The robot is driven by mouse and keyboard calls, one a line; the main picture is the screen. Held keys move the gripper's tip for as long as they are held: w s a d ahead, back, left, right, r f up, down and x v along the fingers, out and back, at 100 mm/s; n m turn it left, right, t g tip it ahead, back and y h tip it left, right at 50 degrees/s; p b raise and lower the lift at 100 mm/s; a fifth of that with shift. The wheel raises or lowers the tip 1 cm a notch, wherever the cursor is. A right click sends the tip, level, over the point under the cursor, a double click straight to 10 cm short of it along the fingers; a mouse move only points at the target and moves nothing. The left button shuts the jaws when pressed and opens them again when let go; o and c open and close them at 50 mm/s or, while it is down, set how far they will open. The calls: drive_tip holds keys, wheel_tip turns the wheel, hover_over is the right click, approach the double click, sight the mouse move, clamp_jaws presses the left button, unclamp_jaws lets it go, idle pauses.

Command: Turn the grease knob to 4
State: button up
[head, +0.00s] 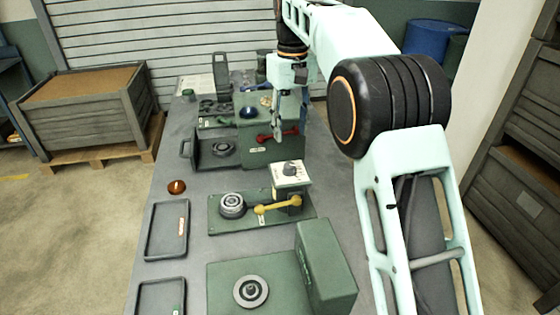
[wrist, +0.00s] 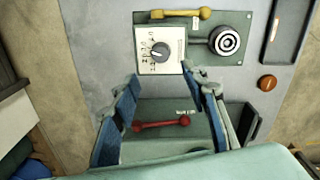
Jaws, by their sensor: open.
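A dark round knob (wrist: 160,52) sits on a white dial plate (wrist: 149,66) with printed marks around it. In the head view the knob (head: 291,169) is on top of a small box on a green base, beside a yellow lever (head: 278,206). The marks are too small to read surely, so I cannot tell the knob's setting. My gripper (wrist: 160,78) is open and empty, its blue-lined fingers pointing toward the knob from above and apart from it. In the head view my gripper (head: 290,122) hangs behind the knob box, over the station with the red lever.
The red lever (wrist: 162,124) lies on a green box between my fingers in the wrist view. A ringed disc (head: 232,204) and an amber button (head: 177,187) are left of the knob. A green block (head: 325,268) stands in front. Grey trays (head: 150,231) line the table's left side.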

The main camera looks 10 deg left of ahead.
sight(290, 165)
wheel_tip(290, 165, down, 11)
drive_tip(key=shift+s+r+b, duration=0.1)
drive_tip(key=shift+r+b, duration=0.1)
drive_tip(key=shift+b, duration=0.4)
clamp_jaws()
